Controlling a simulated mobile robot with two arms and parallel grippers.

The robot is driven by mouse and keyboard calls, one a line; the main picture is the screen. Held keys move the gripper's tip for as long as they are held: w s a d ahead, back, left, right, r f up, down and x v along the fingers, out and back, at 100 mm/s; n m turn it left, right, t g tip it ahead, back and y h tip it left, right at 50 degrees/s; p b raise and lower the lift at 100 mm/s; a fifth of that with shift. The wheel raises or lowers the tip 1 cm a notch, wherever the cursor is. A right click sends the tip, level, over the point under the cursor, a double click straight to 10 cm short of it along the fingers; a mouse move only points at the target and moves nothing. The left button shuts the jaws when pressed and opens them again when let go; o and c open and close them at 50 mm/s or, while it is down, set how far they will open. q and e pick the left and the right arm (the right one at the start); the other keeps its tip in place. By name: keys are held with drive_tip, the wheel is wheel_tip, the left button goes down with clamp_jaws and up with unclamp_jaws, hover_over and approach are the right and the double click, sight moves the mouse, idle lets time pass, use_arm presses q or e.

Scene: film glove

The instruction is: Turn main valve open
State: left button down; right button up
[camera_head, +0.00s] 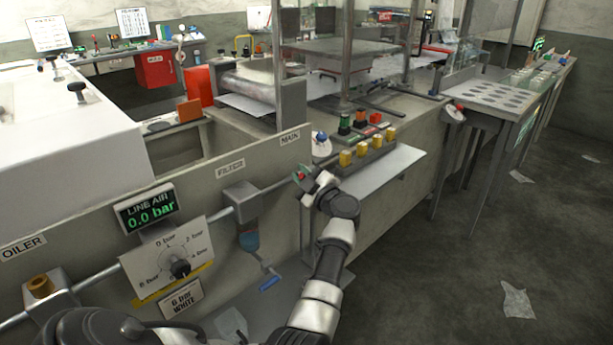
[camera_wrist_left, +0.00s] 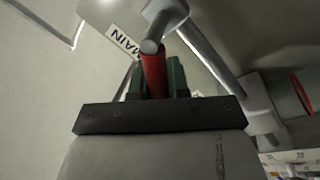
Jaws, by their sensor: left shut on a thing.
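The main valve has a red handle (camera_wrist_left: 154,72) on a grey metal stem in the left wrist view. The MAIN label (camera_head: 290,138) is on the panel just above it in the head view, and it also shows in the wrist view (camera_wrist_left: 125,42). My left gripper (camera_head: 304,176) is at the valve, its dark green fingers (camera_wrist_left: 154,84) shut on the red handle. In the head view the gripper hides most of the handle. The line air display (camera_head: 146,208) reads 0.0 bar. My right gripper is not in view.
Along the same pipe sit a filter (camera_head: 242,203) with a blue bowl, a regulator dial (camera_head: 180,268) and an oiler (camera_head: 40,286). Yellow blocks (camera_head: 367,152) and a white shelf (camera_head: 385,168) are right of the valve. Open floor (camera_head: 470,260) lies at the right.

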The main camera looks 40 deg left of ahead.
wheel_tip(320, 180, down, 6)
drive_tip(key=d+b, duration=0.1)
drive_tip(key=b, duration=0.5)
use_arm(q)
drive_tip(key=shift+s+f+n+g+y+b, duration=0.2)
drive_tip(key=shift+f+n+g+b, duration=0.3)
drive_tip(key=shift+n, duration=1.15)
drive_tip(key=shift+s+f+n+g+y+b, duration=0.1)
drive_tip(key=shift+s+f+n+g+b, duration=0.4)
drive_tip(key=shift+n, duration=1.2)
drive_tip(key=shift+f+n+g+y+b, duration=0.1)
drive_tip(key=shift+f+n+g+b, duration=0.45)
drive_tip(key=shift+n, duration=1.1)
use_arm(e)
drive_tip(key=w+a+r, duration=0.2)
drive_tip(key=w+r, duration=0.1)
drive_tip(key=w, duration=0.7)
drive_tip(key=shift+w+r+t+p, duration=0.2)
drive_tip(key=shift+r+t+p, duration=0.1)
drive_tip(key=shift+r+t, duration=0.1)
use_arm(q)
drive_tip(key=shift+f, duration=0.15)
drive_tip(key=c, duration=1.1)
unclamp_jaws()
